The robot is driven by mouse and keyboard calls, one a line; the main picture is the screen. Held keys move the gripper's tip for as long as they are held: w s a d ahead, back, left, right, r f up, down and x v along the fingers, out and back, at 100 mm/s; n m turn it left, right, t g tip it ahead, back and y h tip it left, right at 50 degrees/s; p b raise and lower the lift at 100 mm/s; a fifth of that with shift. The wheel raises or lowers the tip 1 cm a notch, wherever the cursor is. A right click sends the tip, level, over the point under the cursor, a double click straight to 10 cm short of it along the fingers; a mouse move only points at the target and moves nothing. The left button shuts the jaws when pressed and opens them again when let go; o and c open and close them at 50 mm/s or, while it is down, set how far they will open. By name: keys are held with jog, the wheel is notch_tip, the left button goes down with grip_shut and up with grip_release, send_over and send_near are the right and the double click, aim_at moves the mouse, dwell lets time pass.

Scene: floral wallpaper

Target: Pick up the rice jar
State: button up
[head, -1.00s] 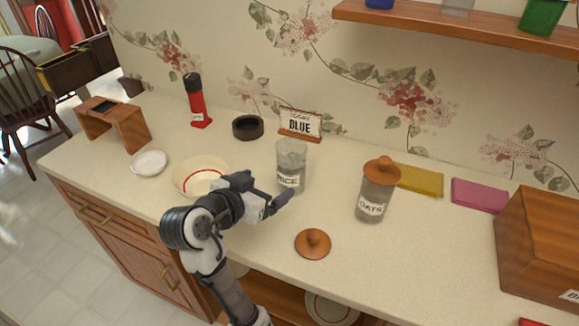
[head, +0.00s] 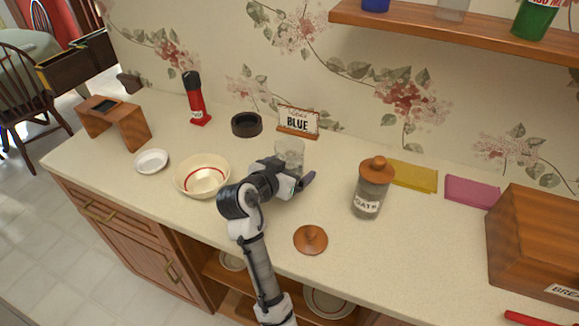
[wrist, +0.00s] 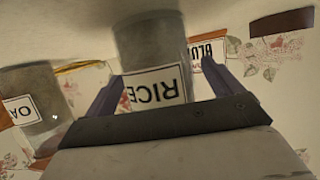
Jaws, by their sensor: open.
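The rice jar (head: 290,152) is a clear glass jar without a lid, standing upright on the counter; my gripper hides its lower part in the head view. In the wrist view the rice jar (wrist: 152,52) appears upside down, its RICE label facing me, between my two fingers. My gripper (wrist: 160,88) is open, with a finger at each side of the jar; I cannot tell whether either touches it. In the head view my gripper (head: 296,180) is at the jar's front. A wooden lid (head: 310,239) lies on the counter in front.
The lidded oats jar (head: 371,190) stands to the right. A cream bowl (head: 203,176) is close on the left, with a small white dish (head: 151,161) beyond. The BLUE sign (head: 298,121) and a dark round dish (head: 246,124) are behind. A wooden bread box (head: 535,240) is far right.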

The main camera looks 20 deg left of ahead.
jog(key=shift+r, duration=0.1)
jog(key=c, duration=1.5)
